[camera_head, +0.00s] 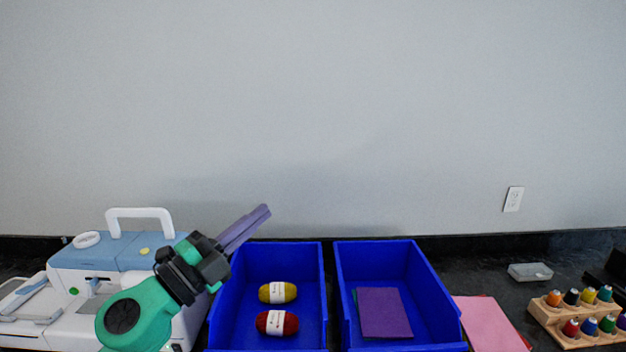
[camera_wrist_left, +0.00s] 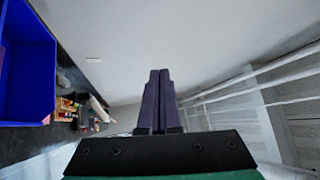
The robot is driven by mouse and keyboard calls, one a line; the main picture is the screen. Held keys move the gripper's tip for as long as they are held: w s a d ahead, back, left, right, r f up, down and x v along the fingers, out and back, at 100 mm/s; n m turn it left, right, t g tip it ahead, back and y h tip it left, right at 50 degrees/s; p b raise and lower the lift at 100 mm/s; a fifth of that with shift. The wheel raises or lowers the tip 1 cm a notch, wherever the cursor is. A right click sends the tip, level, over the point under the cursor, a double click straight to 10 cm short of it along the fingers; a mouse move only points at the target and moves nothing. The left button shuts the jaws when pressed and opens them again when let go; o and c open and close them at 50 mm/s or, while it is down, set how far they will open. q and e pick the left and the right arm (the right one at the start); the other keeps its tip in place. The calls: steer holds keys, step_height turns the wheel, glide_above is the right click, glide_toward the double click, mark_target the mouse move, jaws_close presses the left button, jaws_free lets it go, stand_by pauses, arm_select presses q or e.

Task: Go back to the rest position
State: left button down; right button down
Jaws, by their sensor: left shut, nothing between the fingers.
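My left gripper (camera_head: 244,228) is raised in front of the sewing machine (camera_head: 120,255) and beside the left blue bin in the head view. Its two purple fingers are pressed together with nothing between them. The wrist view shows the same shut fingers (camera_wrist_left: 158,100) pointing toward the pale wall. My right gripper is in neither view.
The left blue bin (camera_head: 228,318) holds a yellow (camera_head: 277,292) and a red yarn ball (camera_head: 277,322). The right blue bin (camera_head: 428,290) holds purple sheets (camera_head: 384,312). Pink sheets (camera_head: 488,322), a clear box (camera_head: 530,271) and a wooden thread rack (camera_head: 560,325) lie right.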

arm_select(q)
steer(key=w+a+f+n+t+y, duration=0.2)
steer(key=a+f+n+t+y, duration=0.2)
steer(key=a+f+n+y, duration=0.7)
steer(key=s+a+f+n+g+y, duration=0.2)
steer(key=a+f+n+g+y, duration=0.1)
steer(key=f+n, duration=0.25)
steer(key=s+a+f+n+g+y, duration=0.2)
steer(key=s+f+n+g+y, duration=0.1)
steer(key=f+n, duration=0.25)
steer(key=s+d+f+g+h, duration=0.3)
steer(key=s+f+g, duration=0.7)
steer(key=s+f, duration=0.85)
step_height(320, 180, down, 22)
steer(key=s+g, duration=0.2)
steer(key=s+a+f+g, duration=0.1)
steer(key=s+a+f, duration=0.2)
steer(key=s+f, duration=1.2)
steer(key=shift+s+a, duration=0.2)
steer(key=shift+s, duration=0.75)
